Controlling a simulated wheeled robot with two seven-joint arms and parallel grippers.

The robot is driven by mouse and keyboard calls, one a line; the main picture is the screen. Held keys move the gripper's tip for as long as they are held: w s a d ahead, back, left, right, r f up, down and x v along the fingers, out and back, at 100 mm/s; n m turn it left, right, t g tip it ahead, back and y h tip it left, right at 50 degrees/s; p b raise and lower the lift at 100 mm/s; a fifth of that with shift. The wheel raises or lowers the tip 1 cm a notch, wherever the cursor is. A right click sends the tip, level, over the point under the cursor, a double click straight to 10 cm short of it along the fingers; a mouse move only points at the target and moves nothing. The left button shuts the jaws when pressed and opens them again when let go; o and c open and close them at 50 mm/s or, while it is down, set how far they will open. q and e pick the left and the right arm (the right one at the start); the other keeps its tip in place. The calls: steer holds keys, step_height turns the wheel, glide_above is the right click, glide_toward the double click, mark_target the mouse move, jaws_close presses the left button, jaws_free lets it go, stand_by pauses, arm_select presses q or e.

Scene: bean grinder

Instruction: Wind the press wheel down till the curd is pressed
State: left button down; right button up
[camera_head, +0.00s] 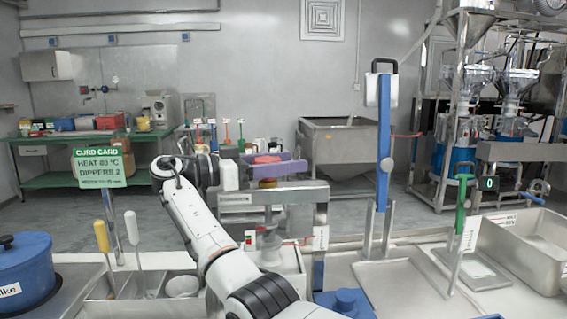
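The press (322,215) is a grey metal frame with a crossbar, standing in the middle beyond the counter's front. A red part, which looks like the press wheel (267,159), shows above the crossbar. A spindle runs down below the crossbar to a pale mould (270,250), partly hidden by my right arm. The curd itself is not visible.
A blue pot (24,272) stands at the left front, with a green curd card (100,167) behind it. A tall blue lever (384,140) rises right of the press. A green-handled lever (461,205) and a steel basin (535,243) stand farther right.

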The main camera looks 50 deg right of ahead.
steer(key=o, duration=0.3)
steer(key=shift+a, duration=0.1)
steer(key=shift+v, duration=3.65)
